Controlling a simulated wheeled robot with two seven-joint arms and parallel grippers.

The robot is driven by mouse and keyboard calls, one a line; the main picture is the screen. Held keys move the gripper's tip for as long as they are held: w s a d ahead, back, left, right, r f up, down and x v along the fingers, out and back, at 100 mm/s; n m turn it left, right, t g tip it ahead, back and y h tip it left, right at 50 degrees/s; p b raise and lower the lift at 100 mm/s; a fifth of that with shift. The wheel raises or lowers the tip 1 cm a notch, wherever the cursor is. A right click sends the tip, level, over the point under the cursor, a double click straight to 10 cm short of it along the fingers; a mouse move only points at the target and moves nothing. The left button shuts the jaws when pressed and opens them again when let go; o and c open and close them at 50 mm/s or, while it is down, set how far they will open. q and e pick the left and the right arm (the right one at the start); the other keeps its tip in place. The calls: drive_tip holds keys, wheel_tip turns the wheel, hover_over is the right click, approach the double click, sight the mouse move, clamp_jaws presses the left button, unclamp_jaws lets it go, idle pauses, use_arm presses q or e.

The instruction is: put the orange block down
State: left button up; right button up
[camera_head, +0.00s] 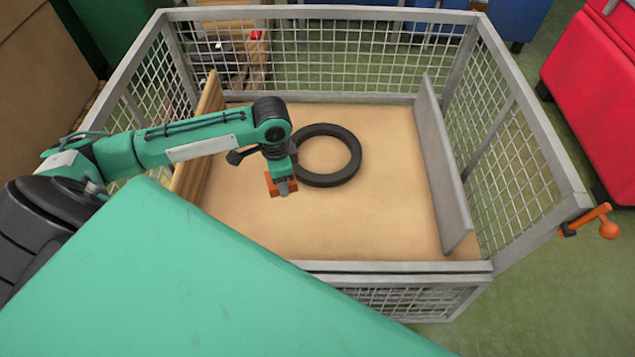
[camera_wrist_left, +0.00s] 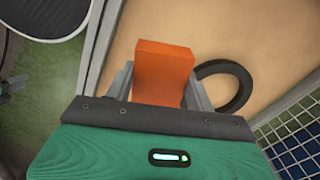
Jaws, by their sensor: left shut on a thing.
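The orange block (camera_head: 273,184) is in my left gripper (camera_head: 282,187), over the tan floor (camera_head: 330,227) inside the mesh cage, left of the black ring. In the left wrist view the orange block (camera_wrist_left: 164,68) stands between the two grey fingers of my left gripper (camera_wrist_left: 160,85), which are shut on it. I cannot tell how high the block is above the floor. The black ring (camera_head: 350,170) lies flat on the floor; it also shows in the left wrist view (camera_wrist_left: 240,88). My right gripper is not in view.
Grey mesh walls (camera_head: 340,60) enclose the floor on its sides. A wooden board (camera_head: 192,165) stands along the left and a grey panel (camera_head: 440,165) along the right. An orange handle (camera_head: 592,220) sticks out at the right corner. The floor's front middle is clear.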

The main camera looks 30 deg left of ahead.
use_arm(q)
drive_tip(key=a+f+m+b, duration=0.3)
drive_tip(key=a+f+b, duration=0.15)
drive_tip(key=b, duration=0.35)
hover_over(279, 222)
wheel_tip(279, 222, down, 7)
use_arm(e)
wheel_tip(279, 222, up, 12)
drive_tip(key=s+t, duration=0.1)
use_arm(q)
drive_tip(key=shift+m, duration=0.3)
wheel_tip(279, 222, down, 9)
drive_tip(key=shift+r+b, duration=0.1)
drive_tip(key=shift+b, duration=0.95)
wheel_tip(279, 222, down, 4)
drive_tip(key=shift+a+f+b, duration=0.1)
drive_tip(key=shift+f+b, duration=0.15)
drive_tip(key=shift+b, duration=0.25)
drive_tip(key=shift+f, duration=0.15)
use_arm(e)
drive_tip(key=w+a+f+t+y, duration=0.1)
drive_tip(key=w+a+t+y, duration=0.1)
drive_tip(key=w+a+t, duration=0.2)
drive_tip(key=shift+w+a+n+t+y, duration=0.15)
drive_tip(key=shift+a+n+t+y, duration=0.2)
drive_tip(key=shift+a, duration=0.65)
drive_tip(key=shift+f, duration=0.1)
